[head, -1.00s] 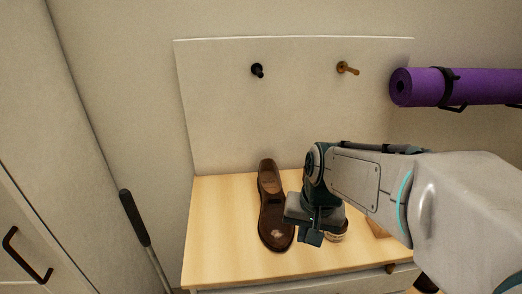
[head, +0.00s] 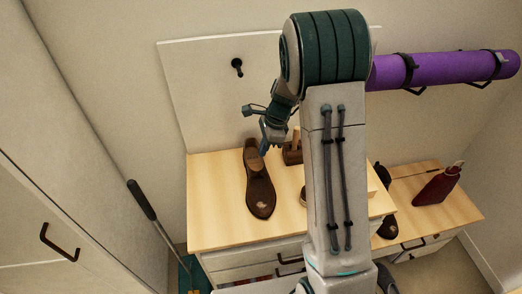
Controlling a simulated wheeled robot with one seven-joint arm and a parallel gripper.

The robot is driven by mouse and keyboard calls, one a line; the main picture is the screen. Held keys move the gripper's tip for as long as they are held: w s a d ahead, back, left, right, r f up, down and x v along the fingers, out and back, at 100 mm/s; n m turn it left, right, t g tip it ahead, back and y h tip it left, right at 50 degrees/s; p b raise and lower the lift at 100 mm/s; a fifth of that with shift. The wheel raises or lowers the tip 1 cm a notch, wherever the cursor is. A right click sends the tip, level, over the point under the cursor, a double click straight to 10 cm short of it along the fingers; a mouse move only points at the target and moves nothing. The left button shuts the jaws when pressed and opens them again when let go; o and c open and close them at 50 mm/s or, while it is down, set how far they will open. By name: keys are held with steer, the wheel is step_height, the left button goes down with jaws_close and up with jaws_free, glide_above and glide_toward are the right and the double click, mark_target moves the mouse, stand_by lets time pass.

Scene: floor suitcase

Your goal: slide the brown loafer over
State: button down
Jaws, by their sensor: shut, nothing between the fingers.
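The brown loafer (head: 260,192) lies on the light wooden bench top (head: 215,215), left of centre in the head view, with its toe toward me and its heel near the back panel. My gripper (head: 264,150) is shut and empty, pointing down at the heel end, just right of the shoe's opening. I cannot tell whether its tips touch the loafer. My arm rises in front of the bench and hides part of the top to the right of the loafer.
A wooden item (head: 292,155) stands right of the heel. Farther right are a dark shoe (head: 388,222) and a red bottle (head: 437,187) on a lower surface. A purple rolled mat (head: 440,68) hangs on the wall. The bench top left of the loafer is clear.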

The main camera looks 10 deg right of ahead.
glide_toward(256, 166)
steer(key=s+a+f, duration=0.1)
steer(key=s+f, duration=0.1)
steer(key=s+a+f+p, duration=0.1)
steer(key=s+a+f, duration=0.1)
steer(key=shift+a+f, duration=0.2)
steer(key=shift+f, duration=0.15)
